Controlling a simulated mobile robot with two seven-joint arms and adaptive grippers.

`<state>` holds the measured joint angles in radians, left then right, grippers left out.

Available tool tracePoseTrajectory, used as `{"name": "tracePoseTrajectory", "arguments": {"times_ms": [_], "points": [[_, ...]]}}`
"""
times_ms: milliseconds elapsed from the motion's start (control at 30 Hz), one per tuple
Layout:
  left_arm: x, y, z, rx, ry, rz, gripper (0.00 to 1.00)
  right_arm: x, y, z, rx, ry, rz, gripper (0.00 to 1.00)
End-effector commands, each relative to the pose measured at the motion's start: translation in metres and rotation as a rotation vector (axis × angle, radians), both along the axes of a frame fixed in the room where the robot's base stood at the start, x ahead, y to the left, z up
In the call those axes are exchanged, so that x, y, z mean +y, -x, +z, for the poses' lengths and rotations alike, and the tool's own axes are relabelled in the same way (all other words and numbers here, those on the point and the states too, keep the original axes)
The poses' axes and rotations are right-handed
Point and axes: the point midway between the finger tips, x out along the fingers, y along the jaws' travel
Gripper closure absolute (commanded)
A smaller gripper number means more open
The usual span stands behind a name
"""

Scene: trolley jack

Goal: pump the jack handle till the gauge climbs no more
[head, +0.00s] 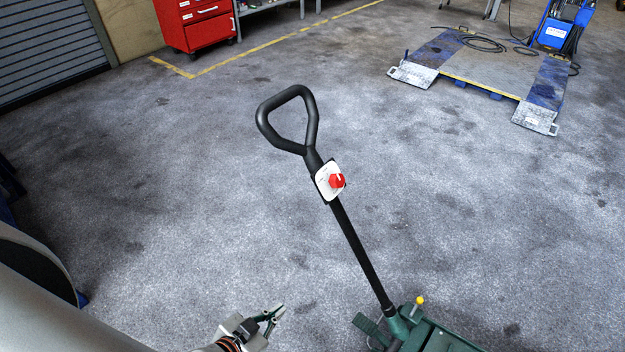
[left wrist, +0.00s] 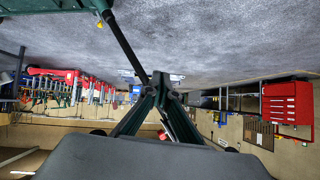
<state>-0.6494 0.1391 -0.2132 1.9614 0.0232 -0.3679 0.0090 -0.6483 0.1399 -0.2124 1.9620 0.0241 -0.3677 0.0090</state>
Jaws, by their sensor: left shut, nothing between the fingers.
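The jack handle (head: 358,247) is a black bar that leans up and to the left from the green jack body (head: 440,338) at the bottom edge. It ends in a black loop grip (head: 262,120). A white plate with a red knob (head: 337,181) sits below the loop; I cannot make out a gauge reading. My left gripper (head: 277,313) is low, left of the jack and apart from the handle, shut and empty. In the left wrist view its fingers (left wrist: 162,82) meet near the handle bar (left wrist: 128,45), which passes behind them. My right gripper is not in view.
A yellow knob (head: 420,300) stands up on the jack body. A red tool cabinet (head: 198,22) stands at the back left and a blue lift with ramps (head: 490,72) at the back right. The grey floor around the handle is clear.

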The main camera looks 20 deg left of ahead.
Motion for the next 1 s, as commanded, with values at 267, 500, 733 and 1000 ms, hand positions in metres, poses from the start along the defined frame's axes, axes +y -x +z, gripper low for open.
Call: {"name": "tracePoseTrajectory", "arguments": {"times_ms": [267,500,733,1000], "points": [[-0.009,-0.091,0.093,-0.258,-0.283,-0.149,1.0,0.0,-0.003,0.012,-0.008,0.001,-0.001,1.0],[-0.016,-0.162,0.209,-0.542,-0.625,-0.223,1.0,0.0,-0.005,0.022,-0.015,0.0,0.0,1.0],[-0.017,-0.173,0.234,-0.601,-0.702,-0.225,1.0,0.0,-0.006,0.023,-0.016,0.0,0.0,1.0],[-0.017,-0.174,0.233,-0.599,-0.698,-0.225,1.0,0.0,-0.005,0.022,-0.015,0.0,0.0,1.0]]}}
